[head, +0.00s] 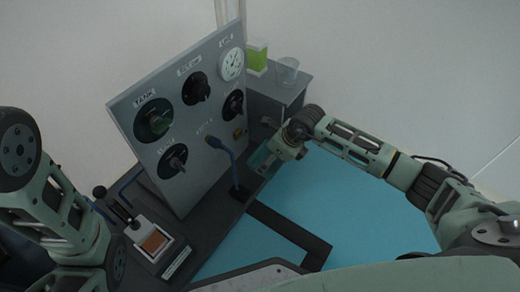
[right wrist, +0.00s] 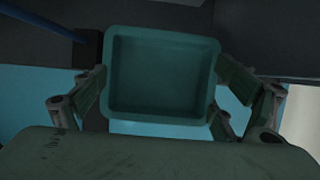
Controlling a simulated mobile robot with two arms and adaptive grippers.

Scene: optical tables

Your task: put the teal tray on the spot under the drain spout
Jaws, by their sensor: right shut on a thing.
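The teal tray (right wrist: 160,112) is a small, open, empty square tray, seen from above in the right wrist view. My right gripper (right wrist: 158,88) is shut on it, with one finger against each side. In the head view the right gripper (head: 272,158) is beside the lower right edge of the grey panel, and the tray (head: 260,160) shows only in part there. A small brass-coloured fitting (head: 239,133) on the panel is just above and left of the gripper; it may be the drain spout. The spot under it is hidden.
The grey panel (head: 190,115) carries several black knobs and a round gauge (head: 231,64). A blue hose (head: 226,160) runs from it to a dark block. A clear cup (head: 287,71) and a green-and-white box (head: 257,56) stand behind.

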